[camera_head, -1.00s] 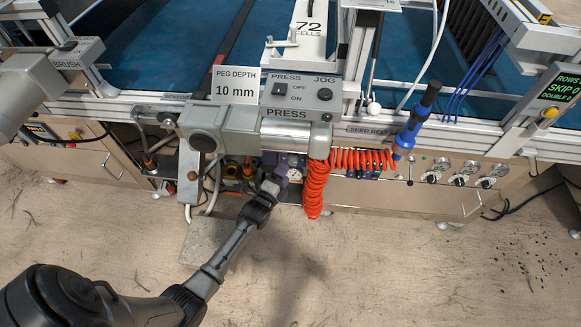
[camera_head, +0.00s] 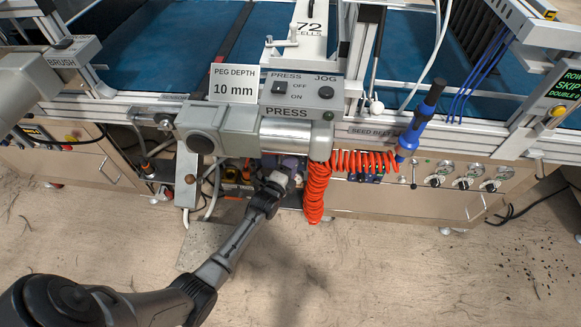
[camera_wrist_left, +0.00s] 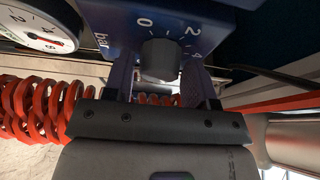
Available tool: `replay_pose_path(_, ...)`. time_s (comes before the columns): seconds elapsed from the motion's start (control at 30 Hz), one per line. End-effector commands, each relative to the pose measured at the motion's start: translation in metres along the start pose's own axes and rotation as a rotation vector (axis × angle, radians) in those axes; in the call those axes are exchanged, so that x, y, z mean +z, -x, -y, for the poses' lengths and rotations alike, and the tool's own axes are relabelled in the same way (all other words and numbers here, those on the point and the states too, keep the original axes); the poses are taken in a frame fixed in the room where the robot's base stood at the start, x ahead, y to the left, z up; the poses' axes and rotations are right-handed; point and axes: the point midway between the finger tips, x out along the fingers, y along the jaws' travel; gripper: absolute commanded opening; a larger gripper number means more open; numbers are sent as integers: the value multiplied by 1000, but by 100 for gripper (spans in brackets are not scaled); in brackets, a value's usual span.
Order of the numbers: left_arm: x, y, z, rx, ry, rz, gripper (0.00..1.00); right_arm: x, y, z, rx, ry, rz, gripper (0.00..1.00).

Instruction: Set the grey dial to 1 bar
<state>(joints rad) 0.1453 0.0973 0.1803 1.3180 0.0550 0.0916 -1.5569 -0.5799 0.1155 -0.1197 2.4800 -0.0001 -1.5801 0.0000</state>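The grey dial (camera_wrist_left: 160,60) is on a dark blue panel (camera_wrist_left: 112,18) in the left wrist view, under a scale marked 0, 2 and 4 with the word "bar" at its left. I cannot make out a pointer mark on the dial. My left gripper (camera_wrist_left: 160,88) has one finger on each side of the dial. A narrow gap seems to show by the left finger, and the right finger is very close to the dial's edge. In the head view my left gripper (camera_head: 287,172) is below the press unit and hides the dial. My right gripper is not in view.
A white pressure gauge (camera_wrist_left: 40,28) is left of the dial. A coiled orange hose (camera_head: 317,190) hangs just right of the gripper. The press housing (camera_head: 240,130) overhangs it. Other knobs (camera_head: 462,183) are farther right.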

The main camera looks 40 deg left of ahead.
Motion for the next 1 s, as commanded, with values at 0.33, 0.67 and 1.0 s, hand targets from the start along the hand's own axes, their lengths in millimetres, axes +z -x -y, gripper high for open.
replay_pose_path(0.33,0,0,0,0,0,0,18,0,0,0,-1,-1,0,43)
replay_pose_path(0.67,0,0,-1,-22,52,0,16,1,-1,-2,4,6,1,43)
replay_pose_path(1.0,-2,0,-3,-126,301,-1,16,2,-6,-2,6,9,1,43)
